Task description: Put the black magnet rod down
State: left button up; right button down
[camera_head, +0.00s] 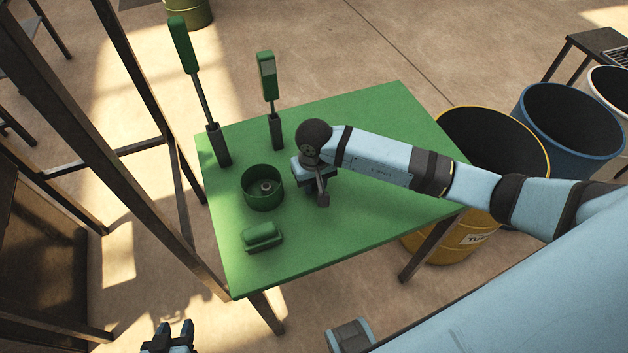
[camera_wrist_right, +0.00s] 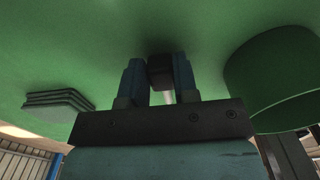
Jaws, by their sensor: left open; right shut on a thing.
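My right gripper (camera_head: 316,180) is over the green table (camera_head: 375,130), right of the round green bowl (camera_head: 263,188). In the right wrist view its two blue fingers are shut on a dark, square-ended piece, which I take as the black magnet rod (camera_wrist_right: 160,71). A light, thin part shows below it between the fingers. The table top lies close behind the rod; I cannot tell whether they touch. In the head view a narrow grey-brown piece shows under the gripper, but the wrist hides most of the rod. My left gripper (camera_head: 172,337) is open and empty, off the table's near side.
Two green-handled tools stand in dark holders, one at the back left (camera_head: 218,145) and one nearer the middle (camera_head: 275,130). A green block (camera_head: 262,236) lies near the front. The table's right part is bare under my arm. A yellow barrel (camera_head: 497,145) stands beyond the right edge.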

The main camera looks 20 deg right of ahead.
jog(key=shift+f+b, duration=0.25)
jog(key=shift+b, duration=0.05)
jog(key=c, duration=0.9)
grip_release()
jog(key=shift+r, duration=0.1)
jog(key=shift+r, duration=0.1)
jog(key=shift+r+p, duration=0.25)
jog(key=shift+p, duration=0.25)
notch_tip(320, 180, up, 12)
jog(key=shift+f+b, duration=0.15)
jog(key=shift+b, duration=0.55)
